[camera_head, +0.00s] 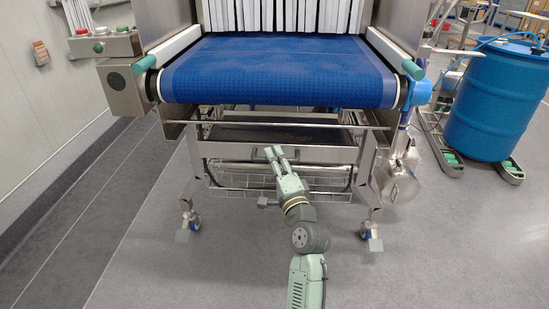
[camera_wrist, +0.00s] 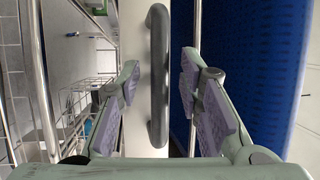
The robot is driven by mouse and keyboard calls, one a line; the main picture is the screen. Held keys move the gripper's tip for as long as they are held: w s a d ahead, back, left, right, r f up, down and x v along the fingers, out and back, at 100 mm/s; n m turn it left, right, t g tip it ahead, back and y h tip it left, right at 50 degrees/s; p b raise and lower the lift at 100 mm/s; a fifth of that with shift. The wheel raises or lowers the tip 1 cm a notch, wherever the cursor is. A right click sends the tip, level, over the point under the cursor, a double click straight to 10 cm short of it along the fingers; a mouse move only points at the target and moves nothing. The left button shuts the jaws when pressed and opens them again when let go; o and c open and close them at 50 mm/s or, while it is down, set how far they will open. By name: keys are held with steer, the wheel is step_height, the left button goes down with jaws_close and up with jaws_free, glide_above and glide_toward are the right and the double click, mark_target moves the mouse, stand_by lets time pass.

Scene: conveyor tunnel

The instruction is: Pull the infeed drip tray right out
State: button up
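The infeed drip tray (camera_head: 225,152) sits under the blue conveyor belt, its pale front panel facing me. In the wrist view the panel (camera_wrist: 133,30) runs upright through the middle, with a dark grey bar handle (camera_wrist: 158,75) on it. My gripper (camera_head: 274,151) is at the middle of the tray front. In the wrist view its two fingers (camera_wrist: 160,78) are spread on either side of the handle, with visible gaps. The gripper is open and holds nothing. In the head view my fingers hide most of the handle.
The blue belt (camera_head: 280,70) overhangs the tray. A wire basket (camera_head: 240,178) hangs below it between the wheeled legs. A steel motor-like unit (camera_head: 398,180) is at the right leg. A blue drum (camera_head: 495,100) stands at far right. The floor (camera_head: 150,260) in front is clear.

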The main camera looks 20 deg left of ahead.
steer(key=shift+w+a, duration=0.15)
steer(key=shift+c, duration=0.2)
jaws_close()
stand_by(0.7)
